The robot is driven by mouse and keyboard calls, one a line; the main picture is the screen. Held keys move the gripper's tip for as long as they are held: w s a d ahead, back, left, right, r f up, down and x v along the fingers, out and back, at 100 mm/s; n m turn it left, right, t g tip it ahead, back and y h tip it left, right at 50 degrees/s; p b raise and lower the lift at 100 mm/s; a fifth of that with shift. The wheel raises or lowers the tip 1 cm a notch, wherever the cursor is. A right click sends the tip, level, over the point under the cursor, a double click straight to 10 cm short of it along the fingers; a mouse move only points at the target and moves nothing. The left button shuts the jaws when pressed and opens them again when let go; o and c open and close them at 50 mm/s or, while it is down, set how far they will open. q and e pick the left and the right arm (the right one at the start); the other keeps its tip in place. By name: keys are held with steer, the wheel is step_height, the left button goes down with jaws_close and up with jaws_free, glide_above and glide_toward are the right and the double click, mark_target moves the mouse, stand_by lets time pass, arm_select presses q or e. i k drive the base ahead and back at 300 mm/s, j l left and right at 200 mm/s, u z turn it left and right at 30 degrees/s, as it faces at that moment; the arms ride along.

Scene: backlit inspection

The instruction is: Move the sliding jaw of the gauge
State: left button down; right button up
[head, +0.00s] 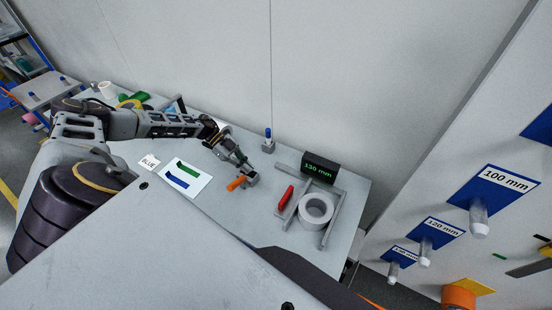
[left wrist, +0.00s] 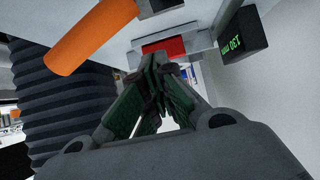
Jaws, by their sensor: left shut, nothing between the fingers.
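The gauge lies on the right part of the table, a grey frame (head: 327,226) with a red-handled sliding jaw (head: 285,197). A pale ring (head: 316,209) lies within the frame. The black display (head: 319,168) behind it reads "130 mm" in green. My left gripper (head: 246,169) is left of the gauge, apart from the red handle and close to an orange-handled tool (head: 236,184). In the left wrist view, its green-padded fingers (left wrist: 155,95) are shut and empty, with the red handle (left wrist: 163,48) ahead of the tips. My right gripper is not in view.
A small blue-topped stand (head: 268,141) is behind the gripper. Labelled pegs (head: 478,218) stick out of the right panel.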

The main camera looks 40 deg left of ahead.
mark_target(288, 208)
steer(key=k+l, duration=1.1)
steer(key=k, duration=0.2)
